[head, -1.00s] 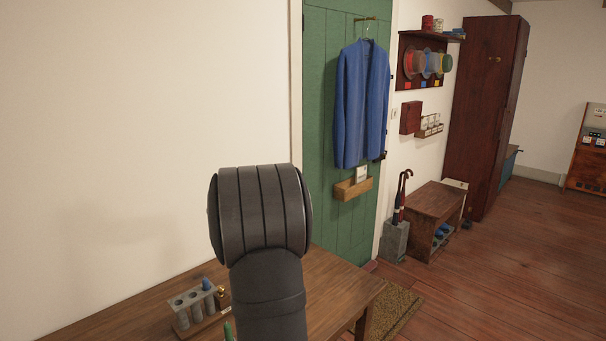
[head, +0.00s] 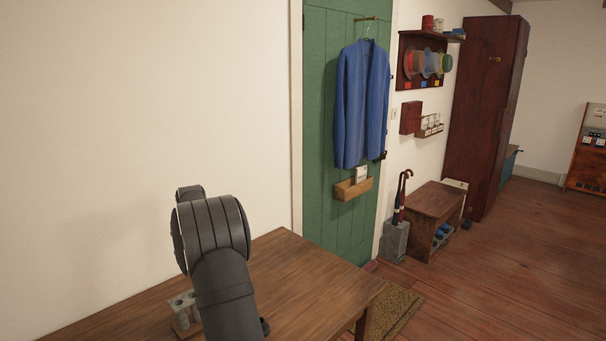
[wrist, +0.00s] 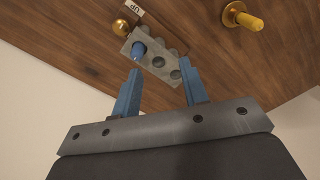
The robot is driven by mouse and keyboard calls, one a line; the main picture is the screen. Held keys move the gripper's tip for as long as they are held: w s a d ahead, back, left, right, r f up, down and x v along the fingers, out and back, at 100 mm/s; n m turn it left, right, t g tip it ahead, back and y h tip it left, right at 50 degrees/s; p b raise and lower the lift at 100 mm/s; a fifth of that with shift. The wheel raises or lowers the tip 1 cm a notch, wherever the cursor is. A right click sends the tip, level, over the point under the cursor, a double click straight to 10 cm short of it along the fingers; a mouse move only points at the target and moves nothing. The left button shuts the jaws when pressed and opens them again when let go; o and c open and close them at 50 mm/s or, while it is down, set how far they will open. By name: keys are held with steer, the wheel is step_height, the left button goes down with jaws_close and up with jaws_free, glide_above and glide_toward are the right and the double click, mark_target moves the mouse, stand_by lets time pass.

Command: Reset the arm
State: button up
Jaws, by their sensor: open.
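My gripper (wrist: 161,80) shows in the wrist view with its two blue fingers spread apart and nothing between them. It is hidden in the head view, where only dark links of my arm show at the lower left. Past the fingertips, a grey rack (wrist: 154,52) with several holes stands on the wooden table, apart from the fingers. A blue peg (wrist: 139,50) stands in one of its holes. In the head view a part of the rack (head: 184,311) shows beside my arm, which hides the rest.
The wooden table (head: 309,271) has clear room to the right of my arm. A green door (head: 320,225) with a blue jacket (head: 360,105) stands behind.

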steer(key=a, duration=0.5)
step_height(320, 180, down, 7)
steer(key=shift+w+d, duration=0.15)
steer(key=shift+w, duration=0.25)
steer(key=shift+o, duration=0.4)
